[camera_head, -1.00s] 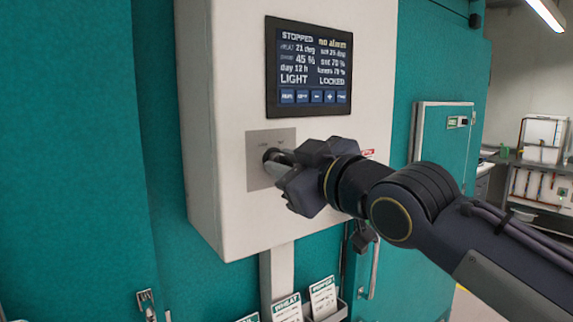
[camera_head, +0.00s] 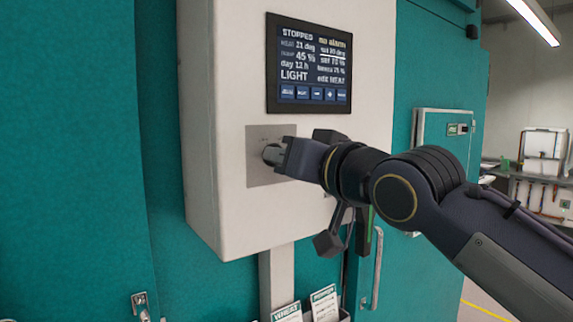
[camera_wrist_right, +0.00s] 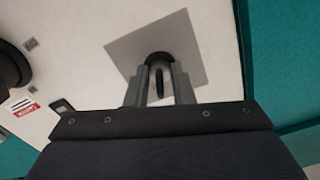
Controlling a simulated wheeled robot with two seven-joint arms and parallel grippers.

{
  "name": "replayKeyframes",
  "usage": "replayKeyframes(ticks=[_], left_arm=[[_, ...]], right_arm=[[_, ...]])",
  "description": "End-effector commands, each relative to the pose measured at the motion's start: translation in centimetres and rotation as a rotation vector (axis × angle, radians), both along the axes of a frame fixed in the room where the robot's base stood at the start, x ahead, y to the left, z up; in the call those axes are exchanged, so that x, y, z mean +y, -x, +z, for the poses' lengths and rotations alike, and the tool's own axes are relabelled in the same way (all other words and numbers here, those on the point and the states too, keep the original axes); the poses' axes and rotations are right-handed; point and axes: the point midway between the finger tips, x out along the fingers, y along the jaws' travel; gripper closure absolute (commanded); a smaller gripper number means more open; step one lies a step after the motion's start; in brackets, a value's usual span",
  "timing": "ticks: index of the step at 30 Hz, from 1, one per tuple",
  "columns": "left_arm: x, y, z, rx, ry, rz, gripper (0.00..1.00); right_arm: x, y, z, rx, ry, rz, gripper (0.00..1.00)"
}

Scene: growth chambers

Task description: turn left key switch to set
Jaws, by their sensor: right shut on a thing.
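The key switch (camera_head: 271,153) sits on a grey square plate (camera_head: 257,178) on the front of the white control box. My right gripper (camera_head: 279,154) is shut on its key, with the arm coming in from the right. In the right wrist view the key (camera_wrist_right: 158,82) stands between the two fingers, in front of the dark round lock on the plate (camera_wrist_right: 194,62). The display (camera_head: 310,65) above reads STOPPED, no alarm, LIGHT and edit HEAT. The small labels around the switch are mostly hidden or too small to read. My left gripper is out of view.
The white box (camera_head: 222,120) is mounted on teal chamber doors (camera_head: 60,150). Seed packets (camera_head: 322,300) stand in a holder below it. A door handle (camera_head: 376,268) is below my right arm. A bench with lab items (camera_head: 545,160) stands at the far right.

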Motion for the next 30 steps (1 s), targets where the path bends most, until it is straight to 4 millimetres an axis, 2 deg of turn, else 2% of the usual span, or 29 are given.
replayKeyframes(ticks=[12, 29, 30], left_arm=[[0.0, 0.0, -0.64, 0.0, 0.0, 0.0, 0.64], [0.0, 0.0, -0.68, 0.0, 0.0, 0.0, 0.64], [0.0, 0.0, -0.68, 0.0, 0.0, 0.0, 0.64]], right_arm=[[0.06, -0.01, -0.09, 0.114, -0.153, 0.001, 1.0], [0.05, -0.01, -0.08, 0.13, -0.175, 0.001, 1.0], [0.05, -0.01, -0.08, 0.13, -0.175, 0.001, 0.73]])
